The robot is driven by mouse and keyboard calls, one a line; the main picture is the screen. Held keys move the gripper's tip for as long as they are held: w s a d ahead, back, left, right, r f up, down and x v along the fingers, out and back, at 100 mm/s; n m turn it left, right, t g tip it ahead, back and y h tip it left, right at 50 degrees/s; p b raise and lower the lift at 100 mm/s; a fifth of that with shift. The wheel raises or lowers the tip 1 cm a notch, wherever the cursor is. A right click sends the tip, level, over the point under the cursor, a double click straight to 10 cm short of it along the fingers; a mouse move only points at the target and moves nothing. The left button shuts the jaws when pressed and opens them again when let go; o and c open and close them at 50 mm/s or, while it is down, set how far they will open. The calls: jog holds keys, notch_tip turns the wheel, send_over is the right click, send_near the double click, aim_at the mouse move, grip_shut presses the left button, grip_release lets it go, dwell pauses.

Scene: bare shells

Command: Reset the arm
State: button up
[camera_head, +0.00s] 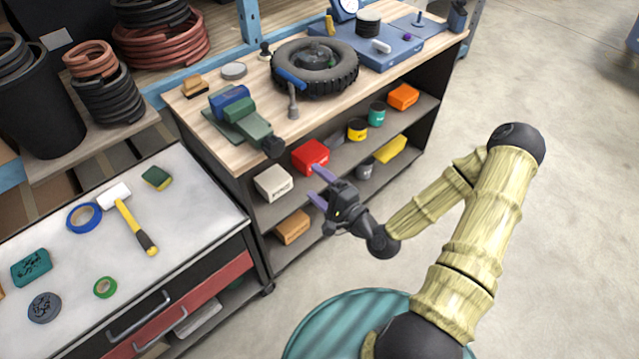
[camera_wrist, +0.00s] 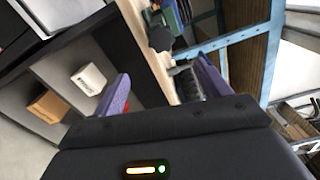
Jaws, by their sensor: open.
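My gripper (camera_head: 318,187) is dark with two purple fingers. In the head view it hangs in the air in front of the wooden workbench's shelves, with my bent arm reaching in from the right. The fingers are apart and nothing shows between them. In the wrist view the two purple fingers of my gripper (camera_wrist: 162,92) stand wide of each other, with the shelf and bench edge behind them.
The workbench (camera_head: 185,108) carries a tire (camera_head: 340,77) and a green vise (camera_head: 240,115). A red box (camera_head: 311,155) and a white box (camera_head: 273,182) sit on its shelf. A white-topped cabinet (camera_head: 185,225) holds a mallet (camera_head: 128,215). Open floor (camera_head: 565,150) lies right.

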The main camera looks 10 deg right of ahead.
dwell(0.6)
jog(key=s+d+f+n+g+h, duration=0.4)
jog(key=f+n+g+h, duration=0.15)
jog(key=n+g, duration=0.45)
jog(key=s+d+r+n+g+h, duration=0.2)
jog(key=s+r, duration=0.6)
jog(key=r, duration=0.6)
jog(key=shift+s+d+r+n+h, duration=0.15)
jog(key=shift+d+r+n+h, duration=0.4)
jog(key=shift+h, duration=0.7)
jog(key=shift+d+f, duration=0.1)
jog(key=shift+f, duration=0.05)
